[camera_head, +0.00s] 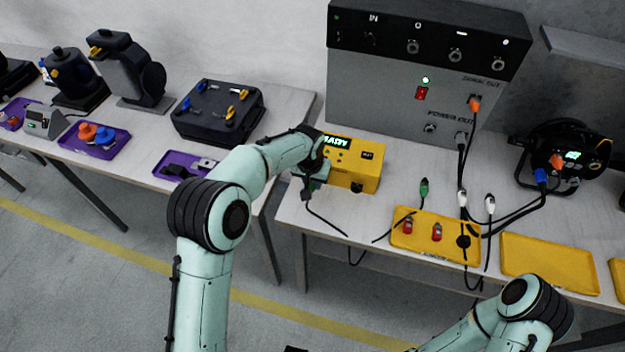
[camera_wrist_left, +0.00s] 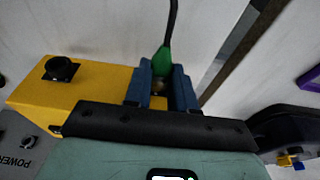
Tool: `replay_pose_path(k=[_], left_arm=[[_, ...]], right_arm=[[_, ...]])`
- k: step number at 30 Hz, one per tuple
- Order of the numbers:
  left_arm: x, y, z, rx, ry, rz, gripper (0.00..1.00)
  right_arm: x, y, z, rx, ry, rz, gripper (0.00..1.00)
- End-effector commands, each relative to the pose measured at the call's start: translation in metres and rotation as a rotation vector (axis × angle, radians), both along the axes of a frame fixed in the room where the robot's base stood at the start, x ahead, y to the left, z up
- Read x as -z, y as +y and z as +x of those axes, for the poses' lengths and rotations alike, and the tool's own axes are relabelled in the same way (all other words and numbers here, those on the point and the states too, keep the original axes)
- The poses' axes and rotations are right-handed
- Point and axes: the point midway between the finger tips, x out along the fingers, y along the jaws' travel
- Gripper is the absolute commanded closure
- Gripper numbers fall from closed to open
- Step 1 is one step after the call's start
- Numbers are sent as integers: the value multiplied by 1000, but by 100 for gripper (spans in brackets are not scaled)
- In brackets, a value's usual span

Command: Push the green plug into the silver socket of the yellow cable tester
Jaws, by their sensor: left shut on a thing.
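My left gripper (camera_head: 309,188) is at the tester's left side. In the left wrist view its blue fingers (camera_wrist_left: 162,85) are shut on the green plug (camera_wrist_left: 163,60), whose black cable runs upward. A small metallic part shows between the fingers; I cannot tell whether it is the plug's tip or the silver socket. My right gripper is out of view.
A grey power box (camera_head: 400,95) stands behind the tester. A yellow tray (camera_head: 415,248) with red-and-silver parts lies to the right, near another green connector (camera_head: 424,188) and white plugs. A gap separates the right table from the left table (camera_head: 285,105).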

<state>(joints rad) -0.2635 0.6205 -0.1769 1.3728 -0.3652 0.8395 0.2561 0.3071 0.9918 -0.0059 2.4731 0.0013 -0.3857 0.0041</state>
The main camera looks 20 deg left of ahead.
Motion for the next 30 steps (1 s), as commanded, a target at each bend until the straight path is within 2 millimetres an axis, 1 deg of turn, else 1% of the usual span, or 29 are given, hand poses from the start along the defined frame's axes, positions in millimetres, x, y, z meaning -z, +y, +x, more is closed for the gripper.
replay_pose_path(k=[3, 4, 5, 6, 7, 16, 20, 23, 30], left_arm=[[0, 0, 0, 0, -2, 0, 100], [0, 0, 0, 0, -2, 0, 72], [0, 0, 0, 0, -2, 0, 63], [0, 0, 0, 0, -2, 0, 50], [0, 0, 0, 0, -2, 0, 46], [-1, 0, 0, 0, -2, 0, 46], [-13, 0, -2, 0, -3, 0, 46], [-31, 0, -6, 0, -6, -1, 46], [-86, 0, -18, 0, -7, -1, 46]], right_arm=[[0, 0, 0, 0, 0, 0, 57], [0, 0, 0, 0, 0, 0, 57], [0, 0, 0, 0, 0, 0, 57], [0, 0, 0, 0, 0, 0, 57], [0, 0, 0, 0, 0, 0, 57], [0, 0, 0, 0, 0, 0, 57], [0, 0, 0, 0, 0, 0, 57], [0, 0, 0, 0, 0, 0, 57], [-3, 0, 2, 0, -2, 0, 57]])
